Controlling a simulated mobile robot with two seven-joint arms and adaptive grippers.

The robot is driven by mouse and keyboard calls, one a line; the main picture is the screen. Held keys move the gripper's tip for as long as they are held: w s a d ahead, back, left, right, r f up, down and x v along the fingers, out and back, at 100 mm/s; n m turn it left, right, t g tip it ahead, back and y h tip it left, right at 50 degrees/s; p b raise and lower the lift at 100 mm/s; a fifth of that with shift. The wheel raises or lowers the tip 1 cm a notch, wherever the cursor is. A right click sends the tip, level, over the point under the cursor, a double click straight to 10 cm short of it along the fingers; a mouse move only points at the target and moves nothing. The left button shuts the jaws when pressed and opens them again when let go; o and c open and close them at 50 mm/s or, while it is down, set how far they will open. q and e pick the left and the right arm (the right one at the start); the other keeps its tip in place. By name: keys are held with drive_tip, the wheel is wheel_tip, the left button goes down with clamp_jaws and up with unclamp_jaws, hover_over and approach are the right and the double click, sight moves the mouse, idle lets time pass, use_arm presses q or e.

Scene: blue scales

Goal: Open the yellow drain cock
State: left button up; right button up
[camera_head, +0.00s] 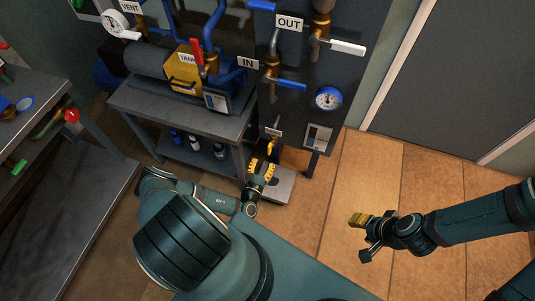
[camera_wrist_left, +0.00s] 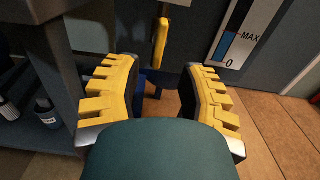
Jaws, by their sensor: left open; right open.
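The yellow drain cock (camera_head: 270,147) is on the lower part of the dark panel, under a small label. In the left wrist view its yellow handle (camera_wrist_left: 161,40) hangs nearly upright, just beyond and between the fingertips. My left gripper (camera_head: 262,167) has yellow ridged fingers spread apart, below the cock in the head view. In the left wrist view the open left gripper (camera_wrist_left: 160,68) shows nothing between its fingers, and I see no contact with the handle. My right gripper (camera_head: 358,237) is open and empty, away to the right over the floor.
A grey bench (camera_head: 185,110) with a yellow and blue pump stands left of the panel, bottles (camera_head: 194,143) on its lower shelf. A level gauge (camera_head: 317,137) is right of the cock. A pale plate (camera_head: 280,188) lies below.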

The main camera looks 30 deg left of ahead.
use_arm(q)
drive_tip(key=shift+v, duration=1.3)
